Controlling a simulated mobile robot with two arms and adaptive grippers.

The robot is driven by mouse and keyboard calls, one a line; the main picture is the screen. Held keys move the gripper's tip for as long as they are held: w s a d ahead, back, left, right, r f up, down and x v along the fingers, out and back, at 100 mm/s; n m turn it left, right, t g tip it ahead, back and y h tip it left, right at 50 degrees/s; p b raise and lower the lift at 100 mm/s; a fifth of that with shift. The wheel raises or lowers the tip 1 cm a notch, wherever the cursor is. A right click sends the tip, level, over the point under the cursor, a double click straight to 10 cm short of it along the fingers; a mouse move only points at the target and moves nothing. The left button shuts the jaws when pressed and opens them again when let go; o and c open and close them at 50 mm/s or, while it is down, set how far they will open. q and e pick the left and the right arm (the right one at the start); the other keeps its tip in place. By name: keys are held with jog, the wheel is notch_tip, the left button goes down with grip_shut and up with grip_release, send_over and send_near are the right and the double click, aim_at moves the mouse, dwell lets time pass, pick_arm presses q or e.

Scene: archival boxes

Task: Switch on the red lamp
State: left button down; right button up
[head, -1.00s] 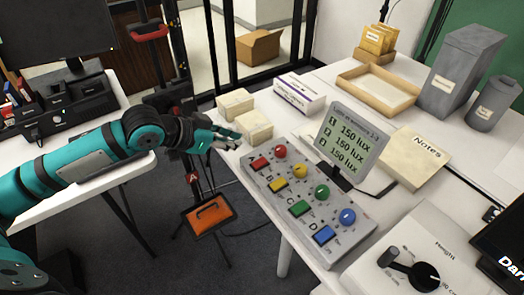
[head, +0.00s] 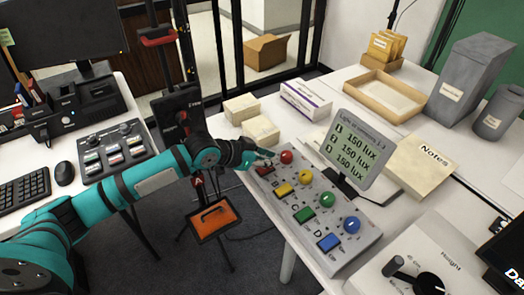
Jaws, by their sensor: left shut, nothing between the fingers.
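A grey control panel (head: 329,243) on the right-hand table has a row of square buttons and a row of round knobs or domes in red, yellow, green and blue. The red square button (head: 264,171) is at its far left corner, with the red round piece (head: 286,157) just right of it. My left gripper (head: 268,158) is shut and empty, its tips close above the red square button. I cannot tell whether they touch it. My right gripper is not in view.
Cream boxes (head: 241,109) lie just beyond my left gripper. A notes folder (head: 422,163) and a height dial box (head: 410,262) are to the right. An orange case (head: 215,218) is below the arm.

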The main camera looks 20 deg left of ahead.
pick_arm(q)
jog(key=shift+f, duration=0.35)
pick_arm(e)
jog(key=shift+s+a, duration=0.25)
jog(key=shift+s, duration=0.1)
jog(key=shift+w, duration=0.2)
pick_arm(q)
jog(key=shift+w+r+p, duration=0.15)
jog(key=shift+r+p, duration=0.05)
jog(key=shift+p, duration=0.6)
jog(key=shift+d+f+g, duration=0.1)
jog(key=shift+f+g, duration=0.2)
jog(key=shift+f, duration=0.15)
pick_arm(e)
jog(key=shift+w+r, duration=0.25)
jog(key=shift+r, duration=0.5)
